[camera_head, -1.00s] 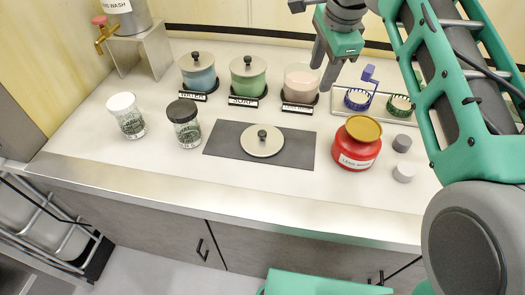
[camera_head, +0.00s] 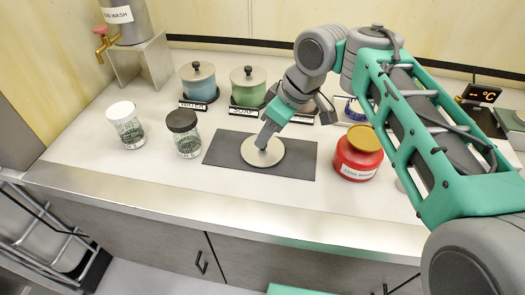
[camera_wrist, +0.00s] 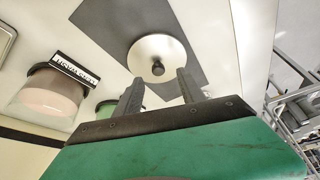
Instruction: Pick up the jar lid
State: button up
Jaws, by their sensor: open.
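The jar lid (camera_head: 274,157) is a flat cream disc lying on the dark grey mat (camera_head: 225,155). Its small black knob (camera_wrist: 158,69) points up in the wrist view, on the pale lid (camera_wrist: 150,50). My gripper (camera_head: 262,144) is over the lid and hides its knob in the head view. In the wrist view the two fingers of my gripper (camera_wrist: 160,80) are apart and empty, one to each side of the knob's line. A pink jar (camera_wrist: 45,95) without a lid stands behind its label; my arm mostly hides it in the head view.
Blue (camera_head: 199,84) and green (camera_head: 248,88) lidded jars stand behind the mat. A white-capped jar (camera_head: 126,128) and a black-capped jar (camera_head: 184,135) stand left. A red jar (camera_head: 358,158) with a gold lid stands right. The counter before the mat is clear.

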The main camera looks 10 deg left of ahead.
jog(key=x, duration=0.4)
jog(key=shift+w+f+b, duration=0.15)
jog(key=shift+f+b, duration=0.05)
jog(key=shift+b, duration=0.1)
jog(key=shift+d, duration=0.1)
jog(key=shift+c, duration=0.4)
grip_shut()
